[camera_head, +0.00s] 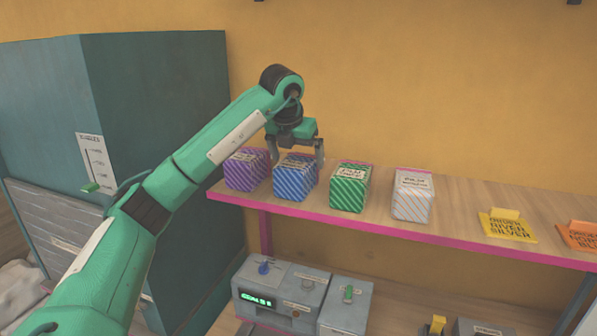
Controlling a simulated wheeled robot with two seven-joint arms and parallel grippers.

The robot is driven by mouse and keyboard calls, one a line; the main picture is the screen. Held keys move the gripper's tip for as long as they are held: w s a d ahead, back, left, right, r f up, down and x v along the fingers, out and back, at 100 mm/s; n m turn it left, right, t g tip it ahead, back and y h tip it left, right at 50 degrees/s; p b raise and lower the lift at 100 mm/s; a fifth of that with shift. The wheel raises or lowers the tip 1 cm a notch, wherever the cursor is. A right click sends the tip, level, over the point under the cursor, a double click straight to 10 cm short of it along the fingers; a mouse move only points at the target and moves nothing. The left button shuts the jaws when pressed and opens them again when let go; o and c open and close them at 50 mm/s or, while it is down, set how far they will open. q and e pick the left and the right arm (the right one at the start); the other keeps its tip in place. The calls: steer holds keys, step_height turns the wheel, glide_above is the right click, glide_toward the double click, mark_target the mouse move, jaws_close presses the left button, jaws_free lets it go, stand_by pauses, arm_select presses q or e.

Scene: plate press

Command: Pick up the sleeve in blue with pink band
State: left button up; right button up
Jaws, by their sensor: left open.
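The blue striped sleeve (293,185) stands on the wooden shelf, second from the left in a row of striped boxes. A thin pink edge shows near its top, and its label is too small to read. My left gripper (296,150) is open and points down at the top of this sleeve. One finger is by its upper left edge and the other by its right edge, partly in front of it. I cannot tell if the fingers touch it. My right gripper is not in view.
A purple striped box (243,175) stands close on the left of the blue sleeve. A green box (347,192) and a grey box (411,200) stand to the right, then yellow (507,228) and orange (582,237) signs. The shelf's pink front edge (390,233) is near.

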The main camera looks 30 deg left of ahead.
arm_select(q)
steer(key=shift+s+f, duration=0.1)
steer(key=shift+f, duration=0.1)
steer(key=shift+f+p, duration=0.2)
steer(key=shift+p, duration=0.3)
steer(key=p+x, duration=0.2)
steer(key=x, duration=0.2)
steer(key=shift+s+a+p, duration=0.1)
steer(key=shift+s+p, duration=0.1)
steer(key=shift+p, duration=0.1)
steer(key=shift+f, duration=0.4)
steer(key=shift+w, duration=0.1)
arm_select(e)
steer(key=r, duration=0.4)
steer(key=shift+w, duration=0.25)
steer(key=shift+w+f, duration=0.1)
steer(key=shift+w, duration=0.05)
arm_select(q)
steer(key=shift+f, duration=0.3)
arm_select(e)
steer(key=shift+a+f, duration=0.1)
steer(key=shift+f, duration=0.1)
arm_select(q)
steer(key=c, duration=1.2)
